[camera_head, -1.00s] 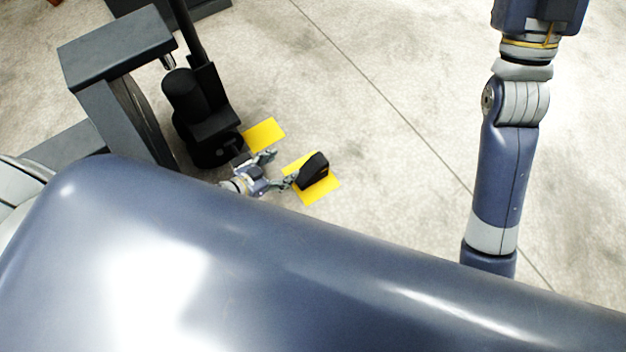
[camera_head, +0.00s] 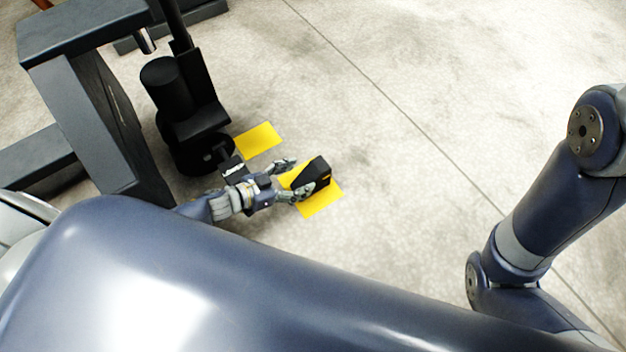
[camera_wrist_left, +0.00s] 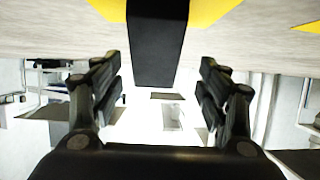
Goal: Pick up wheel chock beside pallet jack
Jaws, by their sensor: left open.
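The wheel chock (camera_head: 316,172) is a black wedge resting on a yellow floor patch (camera_head: 319,208). My left gripper (camera_head: 292,179) is open at its left side, with the lower finger overlapping the chock's near left edge in the head view; contact is unclear. In the left wrist view the black chock (camera_wrist_left: 154,45) lies centred ahead of the two spread fingers (camera_wrist_left: 160,90). The black pallet jack (camera_head: 190,110) stands left of the chock, beyond my left wrist. My right arm shows at the right, but its gripper is out of frame.
A second yellow patch (camera_head: 258,140) lies bare beside the pallet jack. A dark grey machine frame (camera_head: 105,120) stands at the left, near my left arm. The concrete floor (camera_head: 400,110) right of the chock is clear.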

